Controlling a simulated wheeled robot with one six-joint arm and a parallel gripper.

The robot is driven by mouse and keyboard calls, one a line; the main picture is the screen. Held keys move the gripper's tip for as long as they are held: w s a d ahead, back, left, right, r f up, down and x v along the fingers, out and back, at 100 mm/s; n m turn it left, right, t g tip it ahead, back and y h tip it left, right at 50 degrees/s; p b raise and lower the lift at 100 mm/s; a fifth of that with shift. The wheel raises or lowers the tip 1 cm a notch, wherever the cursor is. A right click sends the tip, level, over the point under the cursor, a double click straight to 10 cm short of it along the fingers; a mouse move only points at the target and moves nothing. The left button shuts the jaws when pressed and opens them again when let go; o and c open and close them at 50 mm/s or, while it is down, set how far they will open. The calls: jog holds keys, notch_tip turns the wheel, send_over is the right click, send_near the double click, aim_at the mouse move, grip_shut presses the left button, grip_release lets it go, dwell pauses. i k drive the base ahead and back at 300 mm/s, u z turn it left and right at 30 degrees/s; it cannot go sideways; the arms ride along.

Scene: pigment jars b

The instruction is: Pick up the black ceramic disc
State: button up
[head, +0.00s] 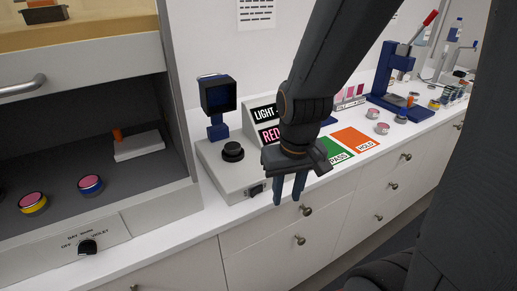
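A round black piece (232,151), which looks like the black ceramic disc, sits on top of the grey instrument (212,158), below its blue head (216,95). My gripper (288,199) points down, with its two blue fingers apart and nothing visible between them. It appears in front of the instrument's right end, to the right of the black piece and apart from it. My arm hides part of the counter and the instrument's signs behind it.
A green PASS card (336,151) and an orange HOLD card (355,140) lie on the white counter. Pink-topped jars (382,128) and a blue lever press (391,80) stand farther right. At left, an open grey cabinet (60,170) holds jars and a white block (138,146).

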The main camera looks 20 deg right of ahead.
aim_at(232, 150)
jog(key=z, duration=2.5)
jog(key=k, duration=1.2)
jog(key=u, duration=0.75)
